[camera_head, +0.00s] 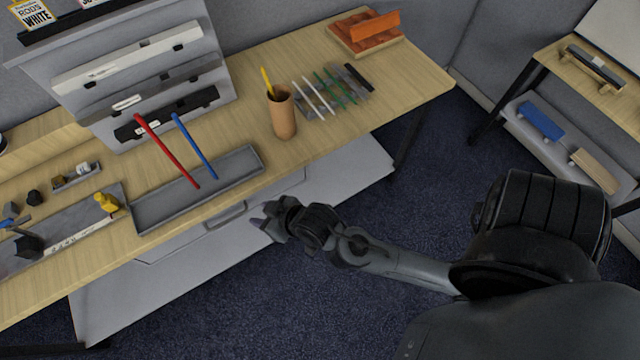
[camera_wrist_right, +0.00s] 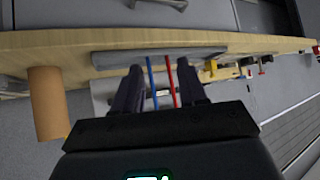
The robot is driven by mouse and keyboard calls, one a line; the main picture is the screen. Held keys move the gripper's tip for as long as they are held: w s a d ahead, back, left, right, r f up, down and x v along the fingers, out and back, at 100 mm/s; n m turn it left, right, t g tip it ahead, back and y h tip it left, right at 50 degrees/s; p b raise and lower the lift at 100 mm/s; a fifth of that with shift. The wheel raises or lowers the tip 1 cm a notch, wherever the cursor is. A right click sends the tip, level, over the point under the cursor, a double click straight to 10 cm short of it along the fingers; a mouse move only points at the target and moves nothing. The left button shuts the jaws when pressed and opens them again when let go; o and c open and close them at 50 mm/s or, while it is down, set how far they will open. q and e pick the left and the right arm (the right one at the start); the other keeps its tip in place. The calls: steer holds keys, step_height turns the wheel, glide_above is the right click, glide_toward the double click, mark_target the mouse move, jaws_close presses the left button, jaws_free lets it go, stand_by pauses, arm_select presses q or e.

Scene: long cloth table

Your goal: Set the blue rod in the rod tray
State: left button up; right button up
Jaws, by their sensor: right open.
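The blue rod (camera_head: 195,148) slants in the head view, its lower end over the grey rod tray (camera_head: 250,151) and its upper end by the wall rack. I cannot tell exactly what supports it. The red rod (camera_head: 167,152) slants to its left in the same way. My right gripper (camera_head: 264,221) is open and empty, off the table's front edge, right of and nearer than the tray. In the right wrist view the blue rod (camera_wrist_right: 152,80) shows beyond and between the open fingers (camera_wrist_right: 160,80), with the red rod beside it. My left gripper is out of view.
A tan cup (camera_head: 283,115) holding a yellow pencil stands right of the tray, with several thin sticks (camera_head: 325,92) beyond. A yellow piece (camera_head: 106,202) stands left of the tray. The wall rack (camera_head: 165,125) rises behind. A drawer handle (camera_head: 225,215) is below the table edge.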

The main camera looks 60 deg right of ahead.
steer(key=s+d+f+n+g, duration=0.1)
steer(key=s+g, duration=0.5)
steer(key=s, duration=0.8)
steer(key=shift+s+d+f+n, duration=0.15)
steer(key=shift+d+f+n, duration=0.25)
steer(key=shift+d+f, duration=0.5)
steer(key=shift+d+r, duration=0.2)
step_height(320, 180, up, 16)
steer(key=p, duration=1.6)
steer(key=shift+f, duration=0.1)
